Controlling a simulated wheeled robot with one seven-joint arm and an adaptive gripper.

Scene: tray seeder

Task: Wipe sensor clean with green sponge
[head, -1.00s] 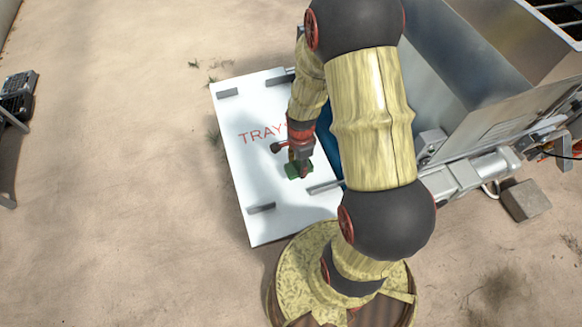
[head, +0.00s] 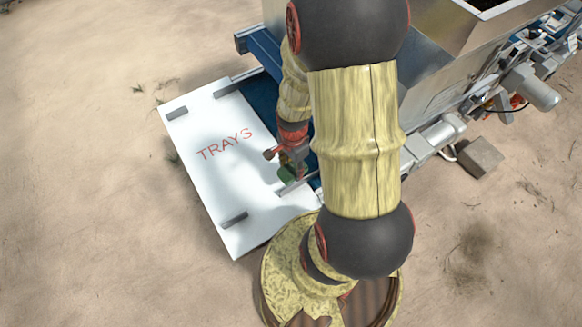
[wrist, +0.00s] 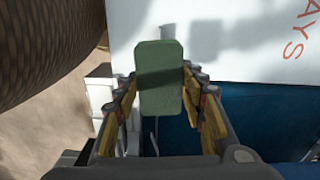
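The green sponge (wrist: 160,78) is between the two fingers of my gripper (wrist: 163,95) in the wrist view. The fingers close on its sides, and it stands out past the fingertips. In the head view the sponge (head: 288,174) is a small green patch under my gripper (head: 291,166), near the right edge of the white board marked TRAYS. I cannot pick out the sensor for certain in either view; part of the machine is hidden behind my arm.
The white TRAYS board (head: 197,125) lies beside the seeder, with small grey blocks on it. A blue frame (head: 259,47) runs along the machine. The metal hopper (head: 445,60) rises at the right. A grey block (head: 480,157) lies on the sand. Open sand lies left of the board.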

